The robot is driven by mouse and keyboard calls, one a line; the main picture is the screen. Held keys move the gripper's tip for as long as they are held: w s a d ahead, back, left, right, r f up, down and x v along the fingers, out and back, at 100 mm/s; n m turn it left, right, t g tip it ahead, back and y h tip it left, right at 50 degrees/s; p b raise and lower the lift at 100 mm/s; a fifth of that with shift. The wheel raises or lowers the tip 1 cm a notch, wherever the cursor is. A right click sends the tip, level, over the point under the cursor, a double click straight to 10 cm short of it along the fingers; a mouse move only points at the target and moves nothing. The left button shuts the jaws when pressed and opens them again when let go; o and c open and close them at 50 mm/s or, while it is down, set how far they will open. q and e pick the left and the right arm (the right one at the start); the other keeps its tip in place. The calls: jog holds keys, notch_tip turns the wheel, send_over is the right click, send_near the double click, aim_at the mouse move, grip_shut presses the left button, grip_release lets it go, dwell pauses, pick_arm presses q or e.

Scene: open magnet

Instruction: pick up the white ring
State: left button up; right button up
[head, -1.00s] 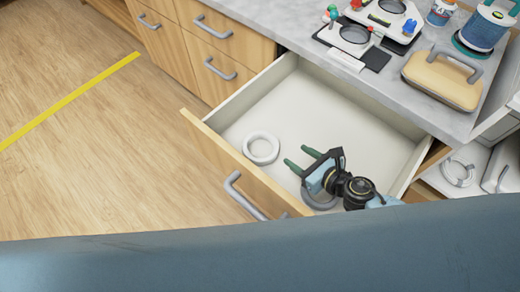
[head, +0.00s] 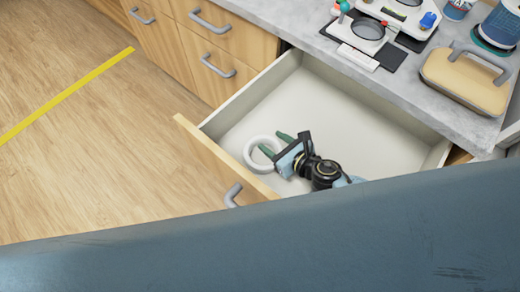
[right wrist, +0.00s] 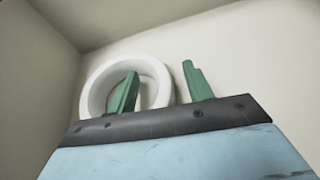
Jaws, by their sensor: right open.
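The white ring (head: 249,155) lies flat on the floor of the open drawer, near its front panel. My right gripper (head: 271,142) is open beside it, with green fingers reaching over the ring's right side. In the right wrist view, one finger overlaps the hole of the white ring (right wrist: 92,88) and the other stands outside its right edge, so the fingers straddle the rim. Whether the fingers touch the ring or are down at its height, I cannot tell. My left gripper is not in view.
The drawer (head: 215,166) has raised walls around the ring; its middle and back are clear. The grey counter (head: 300,22) above holds a white device (head: 366,31), a tan block with a handle (head: 465,82) and a blue container (head: 502,25). Closed drawers stand at the left.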

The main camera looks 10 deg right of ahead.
jog(key=shift+s+r, duration=0.1)
jog(key=shift+s, duration=0.05)
jog(key=shift+c, duration=0.4)
grip_shut()
